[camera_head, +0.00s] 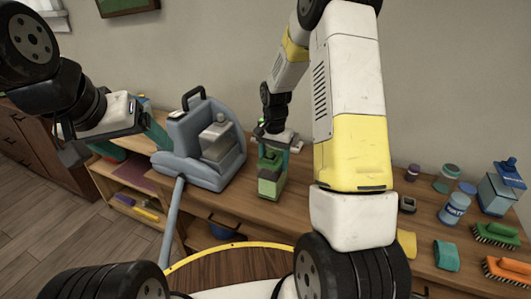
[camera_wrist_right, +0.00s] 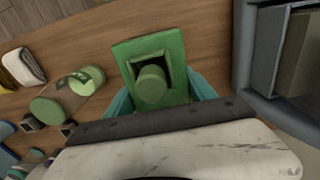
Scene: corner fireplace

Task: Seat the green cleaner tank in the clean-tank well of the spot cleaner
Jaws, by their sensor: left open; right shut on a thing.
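The green cleaner tank (camera_head: 270,185) is at the bench, just right of the spot cleaner. My right gripper (camera_head: 272,150) is shut on its upper part from above. In the right wrist view the tank's round cap (camera_wrist_right: 151,84) sits between the teal fingers; whether its base touches the bench is unclear. The blue-grey spot cleaner (camera_head: 178,135) stands upright on the bench, a grey translucent tank (camera_head: 217,145) on its near side. Its edge shows in the right wrist view (camera_wrist_right: 262,50). I cannot make out the clean-tank well. My left gripper (camera_head: 138,143) is open and empty, left of the cleaner.
A grey hose (camera_head: 172,225) hangs from the cleaner over the bench front. Jars (camera_head: 447,175), a blue container (camera_head: 498,190), brushes (camera_head: 497,235) and a teal sponge (camera_head: 446,255) stand on the right part of the wooden bench (camera_head: 300,190). Lower shelves hold small items.

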